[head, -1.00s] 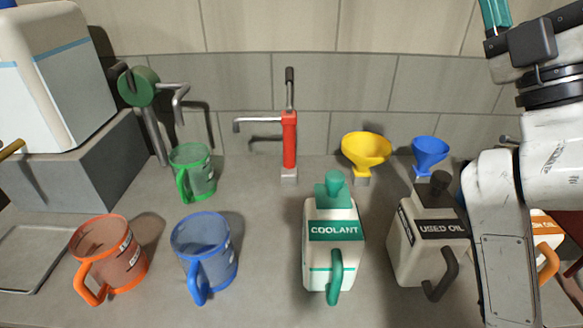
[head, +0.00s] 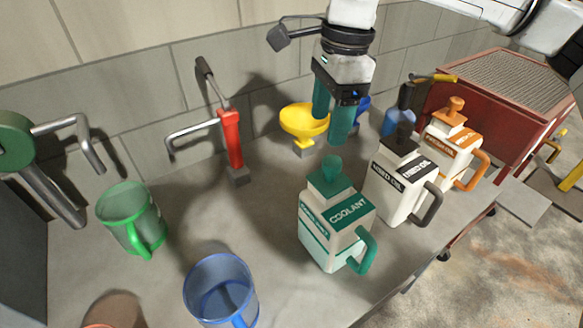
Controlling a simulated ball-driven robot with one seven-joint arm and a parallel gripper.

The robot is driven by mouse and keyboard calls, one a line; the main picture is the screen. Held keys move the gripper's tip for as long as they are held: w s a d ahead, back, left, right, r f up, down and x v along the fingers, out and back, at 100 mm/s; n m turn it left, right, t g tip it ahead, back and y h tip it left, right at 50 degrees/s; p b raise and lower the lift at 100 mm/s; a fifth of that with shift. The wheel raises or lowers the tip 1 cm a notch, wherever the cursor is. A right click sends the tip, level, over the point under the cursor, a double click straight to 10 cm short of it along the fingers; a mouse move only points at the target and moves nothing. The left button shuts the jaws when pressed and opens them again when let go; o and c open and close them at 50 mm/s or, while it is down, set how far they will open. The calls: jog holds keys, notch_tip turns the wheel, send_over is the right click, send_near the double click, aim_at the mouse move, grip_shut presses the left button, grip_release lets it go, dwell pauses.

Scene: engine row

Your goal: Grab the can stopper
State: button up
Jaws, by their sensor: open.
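The white coolant can (head: 325,250) stands upright on the bench with a green stopper (head: 331,169) in its top. The white used oil can (head: 392,190) stands to its right, and its dark stopper (head: 401,140) is seated on top. Farther right is a white can with an orange label (head: 452,148) and an orange stopper (head: 455,106). My gripper (head: 330,128) points down with its two teal fingers apart and nothing between them. In the picture it is just above the green stopper, apparently farther back over the bench. The fingers partly hide a blue funnel.
A yellow funnel (head: 304,122) is beside my fingers, against the wall. A red pump (head: 231,138), a green jug (head: 130,215) and a blue jug (head: 218,285) are to the left. A blue bottle (head: 397,120) stands behind the cans. A red cabinet (head: 480,90) is beyond.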

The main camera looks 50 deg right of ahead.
aim_at(331, 159)
jog(key=shift+s+d+f+h, duration=0.1)
jog(key=shift+s+d+h, duration=0.2)
jog(key=shift+d, duration=0.4)
jog(key=shift+d+f+g, duration=0.1)
jog(key=shift+f+g, duration=0.2)
jog(key=shift+f+p, duration=1.6)
jog(key=shift+f, duration=3.45)
jog(key=shift+c, duration=0.3)
jog(key=shift+a, duration=0.2)
jog(key=c, duration=1.1)
jog(key=shift+r, duration=0.15)
